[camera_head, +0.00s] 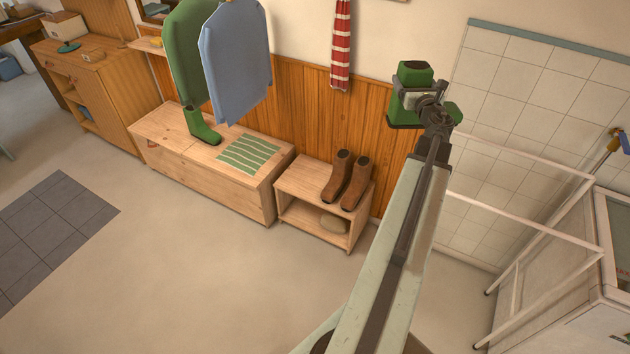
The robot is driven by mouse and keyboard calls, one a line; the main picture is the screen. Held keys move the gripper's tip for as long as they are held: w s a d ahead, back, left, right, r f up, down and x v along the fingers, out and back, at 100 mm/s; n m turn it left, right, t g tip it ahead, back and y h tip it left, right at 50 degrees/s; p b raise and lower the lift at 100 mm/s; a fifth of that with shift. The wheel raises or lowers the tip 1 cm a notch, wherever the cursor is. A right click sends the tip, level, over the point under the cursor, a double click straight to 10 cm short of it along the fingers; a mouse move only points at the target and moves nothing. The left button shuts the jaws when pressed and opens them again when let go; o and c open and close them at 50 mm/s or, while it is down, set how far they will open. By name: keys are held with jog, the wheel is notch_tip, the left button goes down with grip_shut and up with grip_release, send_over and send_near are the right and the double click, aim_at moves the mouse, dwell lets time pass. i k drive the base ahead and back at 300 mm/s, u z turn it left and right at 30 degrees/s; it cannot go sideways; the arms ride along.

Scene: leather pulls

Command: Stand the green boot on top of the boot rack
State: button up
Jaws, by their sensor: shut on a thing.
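My gripper (424,102) is shut on a green boot (412,73), held up high near the wood-panelled wall, right of the rack in the picture. The gripper and wrist hide part of this boot. The boot rack (298,189) is a low wooden stand with an open lower shelf. A pair of brown boots (347,181) stands upright on the right part of its top. The left part of its top is bare. A second green boot (201,127) stands upright on the wooden bench to the left.
The long wooden bench (185,158) carries a green striped mat (247,154). Green and blue garments (237,60) hang above it. A rounded tan thing (333,223) lies on the rack's lower shelf. A white rail frame (530,232) stands at right. The floor in front is clear.

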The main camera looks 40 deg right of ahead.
aim_at(297, 172)
jog(key=i, duration=1.5)
jog(key=z, duration=0.05)
